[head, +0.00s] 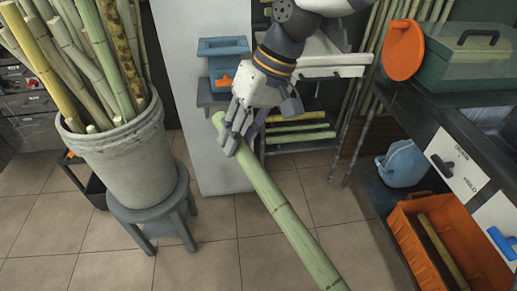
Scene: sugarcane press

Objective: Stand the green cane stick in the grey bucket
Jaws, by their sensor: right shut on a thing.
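My right gripper (238,122) reaches down from the top and is shut on the green cane stick (276,199) near its upper end. The stick slants from the gripper down to the lower right and runs out of the bottom of the picture. The grey bucket (133,166) stands at the left on a small grey stool and holds several green, yellow and mottled canes. The held stick is to the right of the bucket and apart from it. My left gripper is not in view.
The stool (147,213) has splayed legs on the tiled floor. A white pillar (187,80) stands behind, between bucket and gripper. At right are a dark counter, an orange crate (404,238) with a cane in it and a blue jug (403,164).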

